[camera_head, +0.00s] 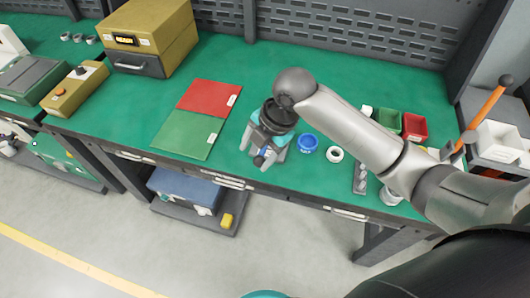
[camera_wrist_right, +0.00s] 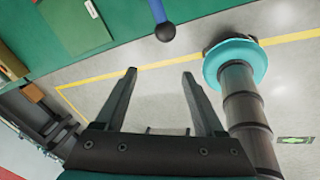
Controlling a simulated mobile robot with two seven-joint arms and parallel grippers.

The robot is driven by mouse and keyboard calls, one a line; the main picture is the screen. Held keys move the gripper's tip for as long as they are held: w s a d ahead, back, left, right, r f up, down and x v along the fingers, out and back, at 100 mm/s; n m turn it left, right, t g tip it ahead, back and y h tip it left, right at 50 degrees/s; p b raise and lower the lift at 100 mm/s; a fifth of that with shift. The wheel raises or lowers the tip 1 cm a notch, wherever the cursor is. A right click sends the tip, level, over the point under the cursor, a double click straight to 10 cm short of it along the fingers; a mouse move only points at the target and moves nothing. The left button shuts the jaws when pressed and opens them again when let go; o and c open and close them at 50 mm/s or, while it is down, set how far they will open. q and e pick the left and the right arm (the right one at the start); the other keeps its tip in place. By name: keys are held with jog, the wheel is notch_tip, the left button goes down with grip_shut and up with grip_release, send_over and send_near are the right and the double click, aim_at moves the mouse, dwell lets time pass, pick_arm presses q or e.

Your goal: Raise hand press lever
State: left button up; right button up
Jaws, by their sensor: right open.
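In the head view my right gripper (camera_head: 262,152) is over the front of the green bench. The press body is mostly hidden there. My left gripper is not in view.
An orange handle (camera_head: 487,108) stands at right.

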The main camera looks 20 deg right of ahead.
aim_at(261, 158)
jog(key=w+d+r+n+g+h, duration=0.1)
jog(key=w+d+r+n, duration=0.1)
jog(key=d+r+n, duration=0.4)
jog(key=shift+n, duration=0.7)
jog(key=x, duration=0.4)
jog(key=a+b+x, duration=0.1)
jog(key=x, duration=0.9)
jog(key=shift+a+r+b, duration=0.15)
jog(key=shift+a+b, duration=0.05)
jog(key=shift+b, duration=0.2)
grip_shut()
